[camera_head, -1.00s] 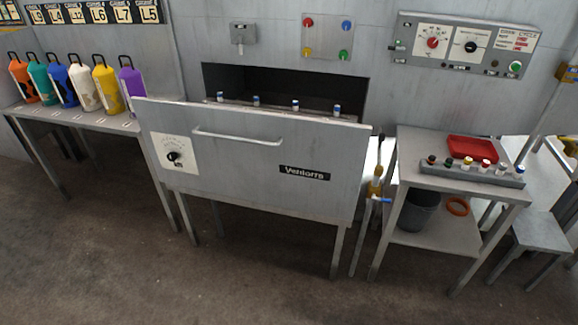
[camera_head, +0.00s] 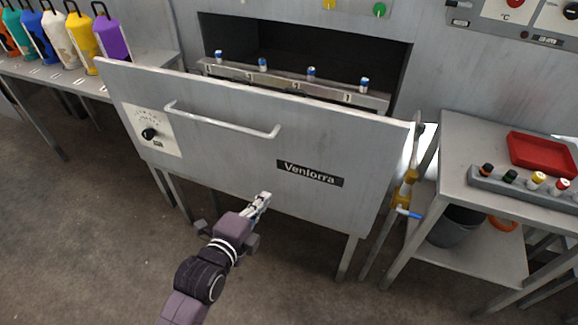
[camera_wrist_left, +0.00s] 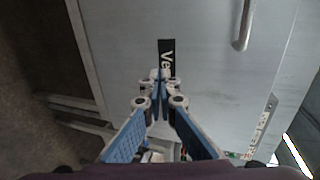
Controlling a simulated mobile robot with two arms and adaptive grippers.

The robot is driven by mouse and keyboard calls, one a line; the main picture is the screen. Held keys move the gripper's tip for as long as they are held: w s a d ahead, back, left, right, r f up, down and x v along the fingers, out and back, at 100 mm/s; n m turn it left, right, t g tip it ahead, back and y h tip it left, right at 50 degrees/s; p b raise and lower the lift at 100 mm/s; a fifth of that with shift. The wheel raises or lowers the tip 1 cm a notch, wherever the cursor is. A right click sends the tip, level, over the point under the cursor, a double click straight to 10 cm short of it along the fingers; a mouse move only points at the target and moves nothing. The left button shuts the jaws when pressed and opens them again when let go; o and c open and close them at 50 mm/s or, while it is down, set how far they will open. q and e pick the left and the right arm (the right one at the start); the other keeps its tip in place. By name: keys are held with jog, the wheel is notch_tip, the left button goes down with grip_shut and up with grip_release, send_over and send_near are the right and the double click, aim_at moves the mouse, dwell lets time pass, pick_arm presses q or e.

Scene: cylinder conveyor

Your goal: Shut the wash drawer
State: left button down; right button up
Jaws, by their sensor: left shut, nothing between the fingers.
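The wash drawer (camera_head: 225,160) is a wide grey front panel standing out from the wall opening, so it is open. It carries a bar handle (camera_head: 222,124), a dial plate at its left and a dark "Veniorra" label (camera_head: 309,173). Behind the panel, a rail with several small blue-and-white cylinders (camera_head: 311,73) shows. My left gripper (camera_head: 265,197) is shut and empty, in front of the panel's lower middle, below and left of the label. In the left wrist view the closed fingertips (camera_wrist_left: 159,76) overlap the label; contact cannot be told. My right gripper is not in view.
A side table (camera_head: 455,150) at the right holds a red tray (camera_head: 545,154) and a rack of coloured cylinders. A yellow hose tool (camera_head: 405,190) hangs between it and the drawer. Coloured bottles stand on a bench at the left. Floor in front is free.

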aim_at(287, 167)
pick_arm(q)
jog(key=x, duration=0.8)
jog(key=r+x, duration=0.1)
jog(key=x, duration=0.3)
jog(key=shift+w, duration=0.25)
jog(key=shift+w+d, duration=0.2)
jog(key=shift+w, duration=0.2)
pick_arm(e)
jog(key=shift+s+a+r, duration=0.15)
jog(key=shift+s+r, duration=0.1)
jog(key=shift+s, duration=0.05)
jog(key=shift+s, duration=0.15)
